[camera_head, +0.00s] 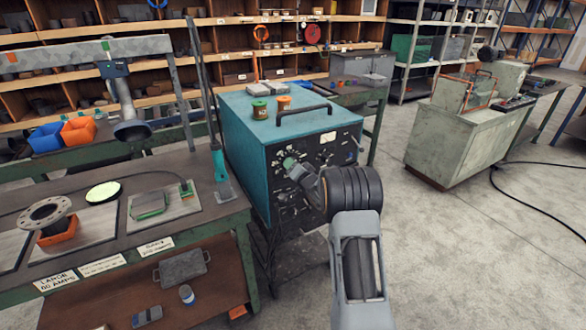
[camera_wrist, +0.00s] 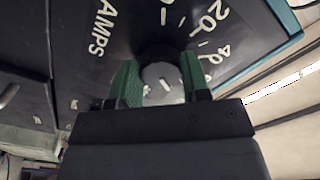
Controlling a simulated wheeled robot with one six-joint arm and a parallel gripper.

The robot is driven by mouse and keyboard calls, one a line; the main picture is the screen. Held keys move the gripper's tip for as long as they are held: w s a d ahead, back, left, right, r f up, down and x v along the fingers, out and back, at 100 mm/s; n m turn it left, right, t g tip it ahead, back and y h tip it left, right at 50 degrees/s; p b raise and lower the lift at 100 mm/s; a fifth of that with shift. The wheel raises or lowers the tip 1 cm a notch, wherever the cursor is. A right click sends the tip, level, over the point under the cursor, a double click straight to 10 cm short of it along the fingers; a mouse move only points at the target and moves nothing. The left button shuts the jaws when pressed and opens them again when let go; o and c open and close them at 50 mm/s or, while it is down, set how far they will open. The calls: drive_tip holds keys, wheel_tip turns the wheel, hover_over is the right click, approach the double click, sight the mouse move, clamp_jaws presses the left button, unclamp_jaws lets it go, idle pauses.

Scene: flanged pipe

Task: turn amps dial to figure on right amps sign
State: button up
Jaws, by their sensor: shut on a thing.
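The amps dial (camera_wrist: 158,74) is a round grey knob with a short white mark, between the green fingers of my gripper (camera_wrist: 160,84) in the wrist view. The fingers are shut on its sides. White "AMPS" lettering (camera_wrist: 102,28) is left of it, and figures 20 and 40 (camera_wrist: 218,54) are to its right. Which figure the mark points at is unclear. In the head view my gripper (camera_head: 292,165) is against the dark front panel of the teal machine (camera_head: 245,130) and hides the dial. The right sign (camera_head: 154,246) on the bench edge is too small to read surely.
The left sign (camera_head: 56,280) seems to read "LARGE 80 AMPS", with a middle sign (camera_head: 102,265) beside it. The workbench (camera_head: 150,190) holds a flanged pipe (camera_head: 46,214) in an orange holder. Floor is open right of my arm, before a grey cabinet (camera_head: 460,135).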

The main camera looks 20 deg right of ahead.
drive_tip(key=m+p, duration=0.1)
drive_tip(key=m, duration=0.8)
drive_tip(key=shift+a+r+p, duration=0.1)
drive_tip(key=shift+r+p, duration=0.05)
drive_tip(key=shift+p, duration=0.2)
drive_tip(key=shift+m, duration=0.3)
drive_tip(key=o, duration=0.9)
drive_tip(key=shift+o, duration=0.2)
drive_tip(key=s+d+b, duration=0.1)
drive_tip(key=s+b, duration=0.1)
drive_tip(key=s, duration=1.1)
drive_tip(key=shift+s+d, duration=0.3)
drive_tip(key=shift+s, duration=0.05)
